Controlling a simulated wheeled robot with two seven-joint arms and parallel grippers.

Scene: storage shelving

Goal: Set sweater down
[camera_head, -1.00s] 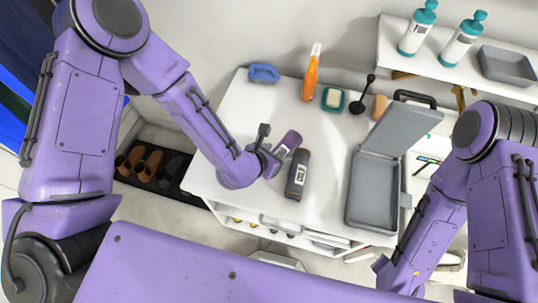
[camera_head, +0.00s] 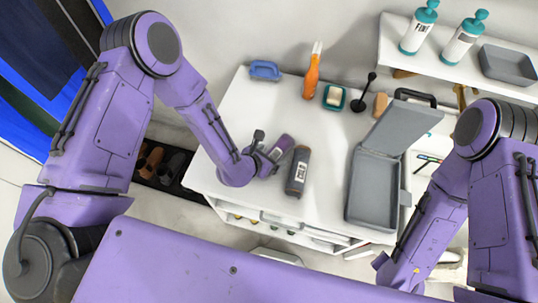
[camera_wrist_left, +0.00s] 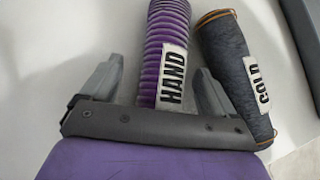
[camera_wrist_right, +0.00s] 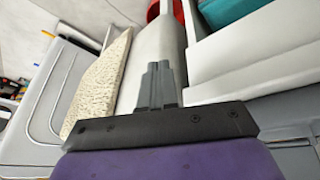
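A rolled purple ribbed garment labelled "HAND" (camera_head: 281,147), likely the sweater, is at the left part of the white tabletop. It also shows in the left wrist view (camera_wrist_left: 168,45). My left gripper (camera_head: 266,148) has its fingers apart, one on each side of the roll's near end. A gap shows between the roll and the left finger; I cannot tell whether the right finger touches it. A dark roll labelled "COLD" (camera_head: 299,170) lies just right of it. My right gripper (camera_wrist_right: 160,85) is shut and empty, low at the right near shelving.
A grey open case (camera_head: 373,195) stands on the table's right. A blue brush (camera_head: 264,70), orange bottle (camera_head: 313,75), soap dish (camera_head: 333,97) and black tool (camera_head: 360,104) line the back. A wall shelf (camera_head: 440,68) holds two pump bottles.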

